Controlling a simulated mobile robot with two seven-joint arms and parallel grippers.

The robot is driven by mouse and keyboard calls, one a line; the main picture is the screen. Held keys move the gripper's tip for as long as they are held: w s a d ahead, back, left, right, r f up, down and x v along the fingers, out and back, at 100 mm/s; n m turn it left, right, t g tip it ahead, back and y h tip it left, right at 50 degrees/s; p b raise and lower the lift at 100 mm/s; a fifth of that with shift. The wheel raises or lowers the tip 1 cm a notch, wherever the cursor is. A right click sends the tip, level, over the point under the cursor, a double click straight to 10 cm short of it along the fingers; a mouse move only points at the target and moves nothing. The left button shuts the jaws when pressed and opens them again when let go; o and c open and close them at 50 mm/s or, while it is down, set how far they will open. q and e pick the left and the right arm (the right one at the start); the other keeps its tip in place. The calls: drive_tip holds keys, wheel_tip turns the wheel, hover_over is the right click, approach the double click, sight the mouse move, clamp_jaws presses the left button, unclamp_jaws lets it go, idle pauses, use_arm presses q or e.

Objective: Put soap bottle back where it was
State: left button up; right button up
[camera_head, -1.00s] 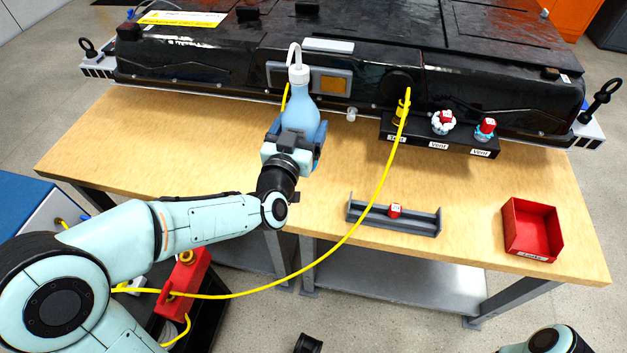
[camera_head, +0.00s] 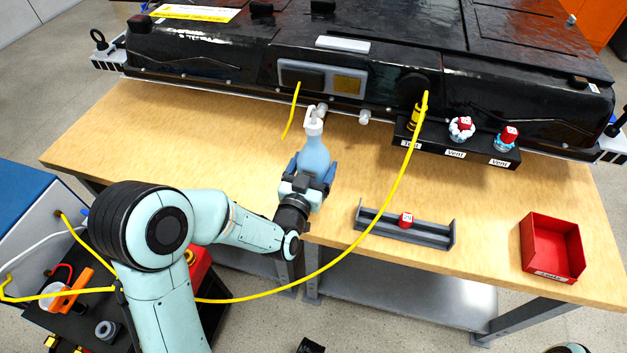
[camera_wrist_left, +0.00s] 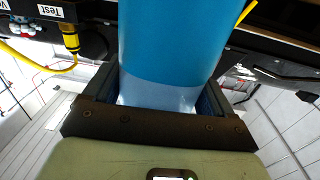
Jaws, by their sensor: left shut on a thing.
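The soap bottle (camera_head: 314,154) is light blue with a white pump top. My left gripper (camera_head: 308,185) is shut around its lower body and holds it over the front part of the wooden bench, left of the grey rail holder. In the left wrist view the blue bottle (camera_wrist_left: 180,45) fills the space between the jaws. The bottle leans slightly in the head view; whether its base touches the bench is hidden by the gripper. Only a bit of my right arm shows at the bottom right edge, and its gripper cannot be made out.
A black battery pack (camera_head: 370,75) spans the back of the bench (camera_head: 160,135). A yellow cable (camera_head: 375,215) arcs down right of my arm. A grey rail holder (camera_head: 430,237) with a red block and a red tray (camera_head: 550,245) stand right. The bench's left part is clear.

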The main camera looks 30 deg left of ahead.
use_arm(q)
drive_tip(key=shift+f+b, duration=0.35)
drive_tip(key=shift+f, duration=1.9)
drive_tip(key=shift+f, duration=0.2)
drive_tip(key=o, duration=0.9)
